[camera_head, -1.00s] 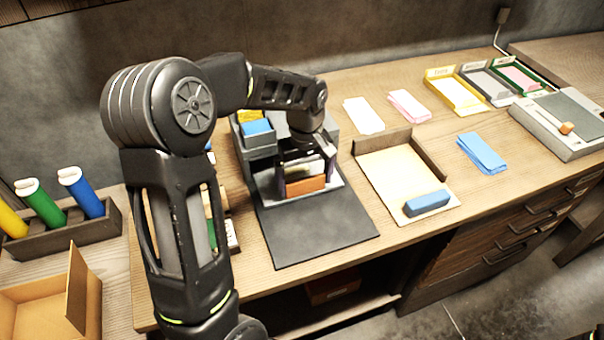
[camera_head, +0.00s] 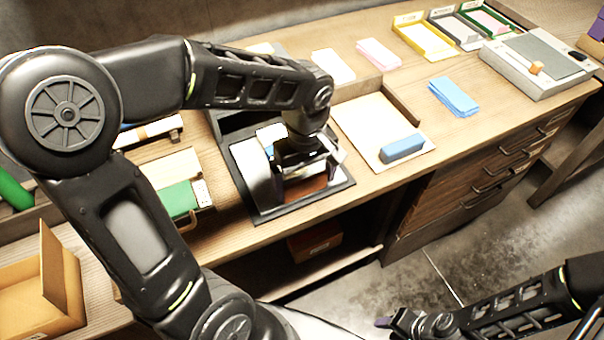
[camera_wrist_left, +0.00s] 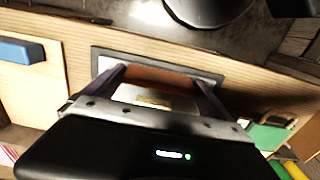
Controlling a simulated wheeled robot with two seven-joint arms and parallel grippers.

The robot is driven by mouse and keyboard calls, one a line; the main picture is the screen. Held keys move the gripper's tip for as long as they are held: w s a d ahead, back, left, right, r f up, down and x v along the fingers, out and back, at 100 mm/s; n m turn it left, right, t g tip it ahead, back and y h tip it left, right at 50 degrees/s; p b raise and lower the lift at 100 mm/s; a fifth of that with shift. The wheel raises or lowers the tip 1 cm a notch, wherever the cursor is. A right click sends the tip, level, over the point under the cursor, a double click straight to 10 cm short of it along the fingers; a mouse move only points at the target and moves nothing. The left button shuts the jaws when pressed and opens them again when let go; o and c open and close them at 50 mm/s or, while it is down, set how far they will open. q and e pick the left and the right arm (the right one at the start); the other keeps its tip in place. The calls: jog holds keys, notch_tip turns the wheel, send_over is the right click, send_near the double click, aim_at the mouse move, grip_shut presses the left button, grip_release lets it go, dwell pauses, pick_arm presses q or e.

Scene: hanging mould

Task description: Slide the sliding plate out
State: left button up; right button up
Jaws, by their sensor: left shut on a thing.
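My left gripper (camera_head: 312,168) reaches over the dark grey base plate (camera_head: 268,214) in the head view. In the left wrist view its two fingers (camera_wrist_left: 160,88) are on either side of a silver block with a gold label (camera_wrist_left: 155,98), and it is shut on it. A brown-orange block (camera_head: 305,187) lies low beside the fingers. Curved grey metal (camera_head: 253,175) stands left of them. I cannot tell which piece is the sliding plate; the arm hides part of the unit. My right gripper (camera_head: 400,322) is low at the bottom right, away from the table; its jaws are unclear.
A wooden tray (camera_head: 360,118) with a blue block (camera_head: 402,148) stands right of the base plate. A green piece (camera_head: 177,200) lies to its left. Blue cloths (camera_head: 453,97) and a grey device (camera_head: 540,65) are further right. The table's front edge is close to the base plate.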

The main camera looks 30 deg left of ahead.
pick_arm(q)
jog(key=shift+s+d, duration=0.1)
jog(key=shift+d, duration=0.1)
jog(key=o, duration=1.7)
jog(key=shift+d, duration=0.1)
notch_tip(320, 180, up, 8)
